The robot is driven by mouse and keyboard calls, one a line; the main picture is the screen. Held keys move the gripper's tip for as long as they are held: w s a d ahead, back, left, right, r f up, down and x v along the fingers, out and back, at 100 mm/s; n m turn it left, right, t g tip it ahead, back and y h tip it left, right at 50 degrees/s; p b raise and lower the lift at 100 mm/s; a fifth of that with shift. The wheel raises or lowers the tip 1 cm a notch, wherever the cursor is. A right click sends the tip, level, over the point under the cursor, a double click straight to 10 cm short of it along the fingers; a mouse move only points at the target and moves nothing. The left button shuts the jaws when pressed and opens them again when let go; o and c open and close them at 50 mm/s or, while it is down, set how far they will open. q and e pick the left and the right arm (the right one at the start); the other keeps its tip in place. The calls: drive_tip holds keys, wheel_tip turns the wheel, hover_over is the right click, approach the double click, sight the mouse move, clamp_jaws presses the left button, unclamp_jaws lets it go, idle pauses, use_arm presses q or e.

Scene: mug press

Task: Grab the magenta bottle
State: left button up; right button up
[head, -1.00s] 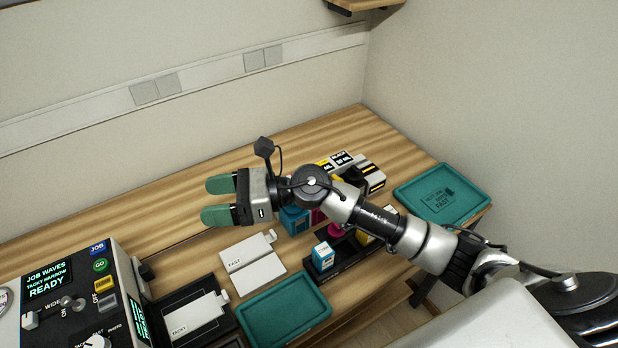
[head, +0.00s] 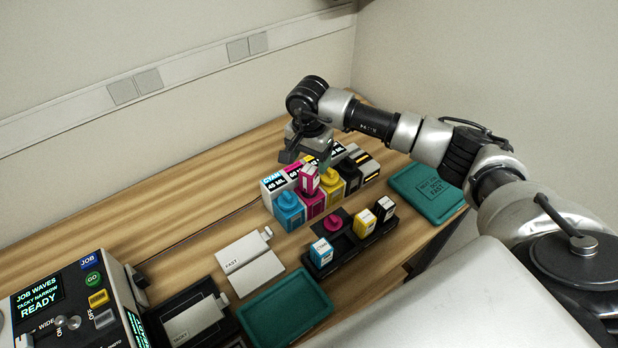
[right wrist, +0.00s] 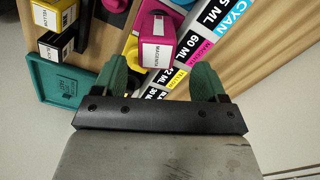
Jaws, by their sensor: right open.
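A small magenta bottle (head: 309,180) with a white label sits up on top of the larger magenta ink bottle (head: 312,205), in the row of ink bottles. In the right wrist view the small bottle (right wrist: 157,50), labelled MAGENTA, is close ahead, between the lines of the two fingers and nearer the left one. My right gripper (right wrist: 160,82) is open and empty, with green fingers pointing toward the row. In the head view the right gripper (head: 318,158) hangs just above and behind the bottle, its fingers mostly hidden. My left gripper is not in view.
Cyan (head: 289,212), yellow (head: 333,188) and black (head: 353,170) ink bottles flank it closely, with a label block behind. Teal trays (head: 287,308) (head: 428,192) lie nearby; the table's left back is clear.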

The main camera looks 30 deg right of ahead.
sight(309, 169)
drive_tip(key=shift+s+f+p, duration=0.1)
drive_tip(key=shift+f+p, duration=0.4)
drive_tip(key=shift+f, duration=0.15)
drive_tip(key=f, duration=0.1)
drive_tip(key=f+p, duration=0.1)
drive_tip(key=f, duration=0.1)
drive_tip(key=shift+s+a+f+p, duration=0.15)
drive_tip(key=shift+s+f+p, duration=0.1)
drive_tip(key=shift+p, duration=0.1)
drive_tip(key=shift+f, duration=0.45)
drive_tip(key=shift+w, duration=0.1)
drive_tip(key=shift+c, duration=0.3)
drive_tip(key=c, duration=1.1)
drive_tip(key=shift+r, duration=0.15)
